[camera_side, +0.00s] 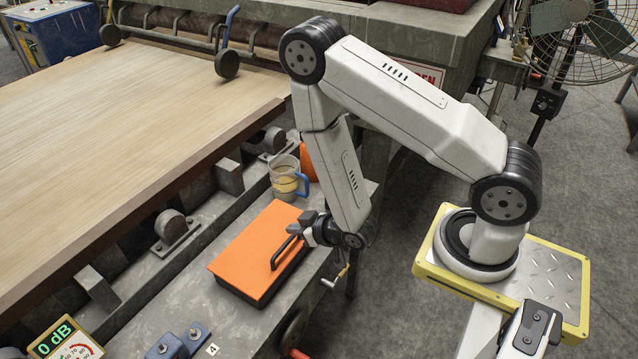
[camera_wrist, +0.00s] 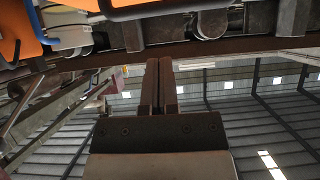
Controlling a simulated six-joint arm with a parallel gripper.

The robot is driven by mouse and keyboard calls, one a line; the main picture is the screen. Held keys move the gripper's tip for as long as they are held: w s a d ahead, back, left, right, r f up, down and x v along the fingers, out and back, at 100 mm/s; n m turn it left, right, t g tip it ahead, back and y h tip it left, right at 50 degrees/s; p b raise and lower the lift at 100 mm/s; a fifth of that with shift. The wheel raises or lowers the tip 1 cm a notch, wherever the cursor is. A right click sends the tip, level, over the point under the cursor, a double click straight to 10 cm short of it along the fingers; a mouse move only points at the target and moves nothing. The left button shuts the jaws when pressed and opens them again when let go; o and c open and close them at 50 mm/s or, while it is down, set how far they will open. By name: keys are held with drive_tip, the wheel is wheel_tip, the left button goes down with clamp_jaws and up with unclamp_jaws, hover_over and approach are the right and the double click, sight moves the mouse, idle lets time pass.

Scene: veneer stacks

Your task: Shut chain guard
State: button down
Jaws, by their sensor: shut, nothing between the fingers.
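The chain guard (camera_side: 258,248) looks like an orange lid with a black bar handle (camera_side: 286,252) near its right edge. In the side view it lies flat over a dark box on the grey ledge, and no gap shows under it. My gripper (camera_side: 300,224) is at the lid's right rear corner, close to the handle's upper end; whether it touches cannot be told. In the wrist view my gripper (camera_wrist: 158,82) has its fingers together with nothing between them. Orange pieces with blue edges at that view's upper left cannot be told for certain.
A mug with a blue handle (camera_side: 287,178) and an orange object (camera_side: 308,160) stand behind the lid. A wide veneer sheet (camera_side: 110,150) lies to the left. A sound meter (camera_side: 66,338) and a blue block (camera_side: 178,340) are in front. A small crank (camera_side: 336,278) sticks out at right.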

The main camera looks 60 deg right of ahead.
drive_tip(key=s+f, duration=0.4)
drive_tip(key=s, duration=0.4)
drive_tip(key=shift+s+f, duration=0.25)
drive_tip(key=shift+s, duration=0.1)
idle(0.3)
drive_tip(key=w+r+g, duration=0.5)
drive_tip(key=w+r, duration=0.3)
drive_tip(key=r, duration=0.1)
drive_tip(key=s+d+r+g, duration=0.1)
drive_tip(key=s+r+g, duration=0.3)
drive_tip(key=r, duration=0.8)
drive_tip(key=shift+s+d+r, duration=0.15)
drive_tip(key=shift+s+r, duration=0.1)
drive_tip(key=shift+s, duration=0.85)
